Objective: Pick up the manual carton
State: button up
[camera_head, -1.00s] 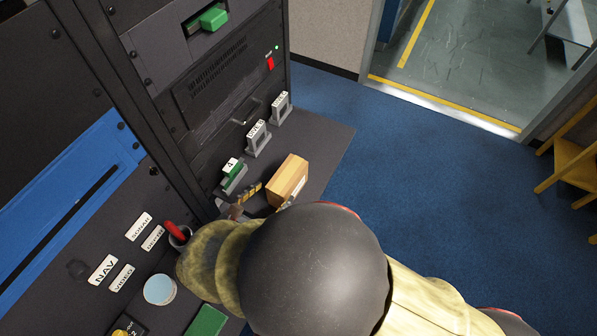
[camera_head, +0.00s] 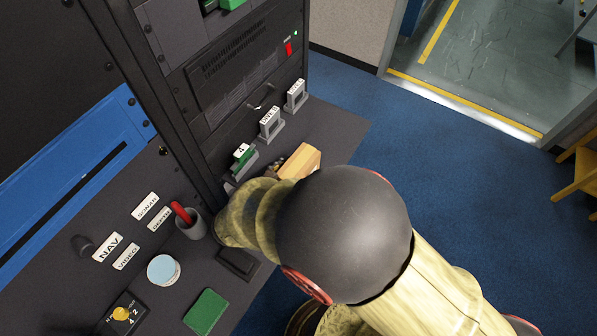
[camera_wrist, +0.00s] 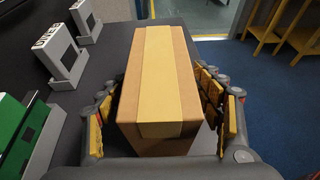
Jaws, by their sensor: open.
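The manual carton is a tan cardboard box (camera_head: 301,160) with a paler strip along its top, lying on the dark console ledge. In the head view my arm hides much of it. In the wrist view the carton (camera_wrist: 160,80) fills the middle. My gripper (camera_wrist: 166,115) is open, with its yellow-padded fingers on the left and right sides of the carton's near end. The right finger looks very close to the carton's side; I cannot tell whether it touches. In the head view my gripper is mostly hidden behind my arm.
Left of the carton stand a green holder marked 4 (camera_head: 243,157) and two grey labelled frames (camera_head: 271,124), the nearest close to my left finger. A cup with a red item (camera_head: 190,222), a pale blue round container (camera_head: 163,270) and a green block (camera_head: 206,311) occupy the nearer console.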

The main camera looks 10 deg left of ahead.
jog(key=shift+c, duration=0.6)
jog(key=c, duration=1.4)
jog(key=shift+r, duration=0.1)
jog(key=shift+c, duration=0.3)
